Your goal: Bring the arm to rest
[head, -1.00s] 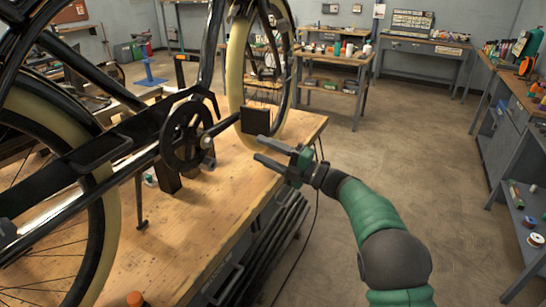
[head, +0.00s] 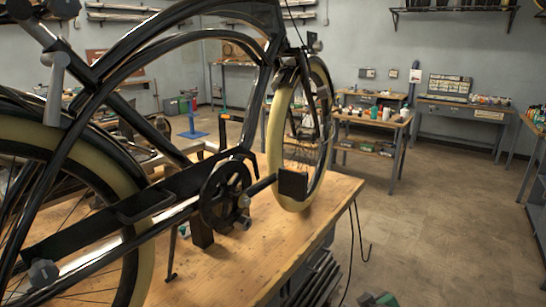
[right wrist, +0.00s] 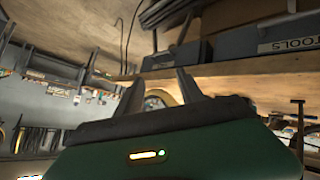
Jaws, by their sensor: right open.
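My right arm's green part (head: 377,299) only just shows at the bottom edge of the head view, to the right of the workbench and below its top. My right gripper (right wrist: 160,78) shows in the right wrist view, with its two dark fingers apart and nothing seen between them. My left gripper is in neither view.
Dark hooked cables (head: 358,235) hang off the bench's right edge. Open floor (head: 450,235) lies to the right. A small wooden table with supplies (head: 372,125) stands behind. The right wrist view shows a tool box marked TOOLS (right wrist: 285,45) close by, and wooden boards.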

